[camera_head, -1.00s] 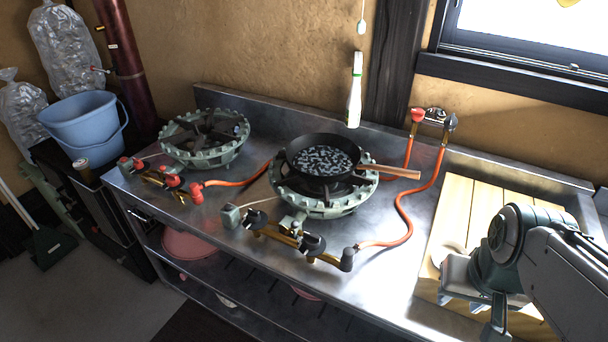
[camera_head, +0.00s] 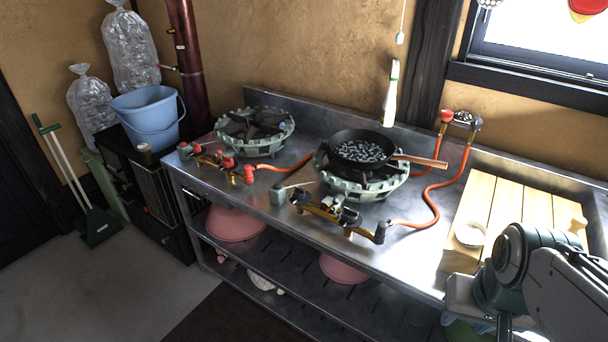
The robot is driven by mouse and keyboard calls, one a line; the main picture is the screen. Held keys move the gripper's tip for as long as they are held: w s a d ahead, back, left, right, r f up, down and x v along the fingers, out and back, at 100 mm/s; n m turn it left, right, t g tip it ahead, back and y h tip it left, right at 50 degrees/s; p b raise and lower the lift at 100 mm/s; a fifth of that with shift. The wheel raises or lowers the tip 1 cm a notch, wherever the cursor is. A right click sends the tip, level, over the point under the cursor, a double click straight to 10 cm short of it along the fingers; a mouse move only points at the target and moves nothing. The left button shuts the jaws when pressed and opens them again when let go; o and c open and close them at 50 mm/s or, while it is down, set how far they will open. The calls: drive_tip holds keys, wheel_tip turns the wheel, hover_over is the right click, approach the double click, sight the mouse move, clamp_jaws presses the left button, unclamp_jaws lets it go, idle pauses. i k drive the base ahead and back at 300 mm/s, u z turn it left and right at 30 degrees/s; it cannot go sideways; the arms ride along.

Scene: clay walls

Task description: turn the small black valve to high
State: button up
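The right burner (camera_head: 360,186) has a brass gas pipe (camera_head: 322,210) in front of it with black valves on it. The left black valve (camera_head: 301,196) looks smaller than the right black valve (camera_head: 349,214). Their exact handle angles are too small to read. My gripper (camera_head: 482,312) is at the lower right, in front of the counter's right part and well to the right of the valves, touching neither. Its fingers are partly cut off by the picture's lower edge, and I cannot tell how far apart they are.
A black pan (camera_head: 362,150) stands on the right burner, its wooden handle (camera_head: 420,160) pointing right. An orange hose (camera_head: 432,205) runs behind the valves' right end. The left burner (camera_head: 240,132) has red valves. A wooden board (camera_head: 487,212) lies right. Floor (camera_head: 190,290) is clear at lower left.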

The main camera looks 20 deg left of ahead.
sight(299, 192)
drive_tip(key=u, duration=1.25)
drive_tip(key=i, duration=0.55)
drive_tip(key=z, duration=0.85)
drive_tip(key=k, duration=1.3)
drive_tip(key=z, duration=0.05)
drive_tip(key=i, duration=0.5)
drive_tip(key=u, duration=0.7)
drive_tip(key=i, duration=1.2)
drive_tip(key=z, duration=0.4)
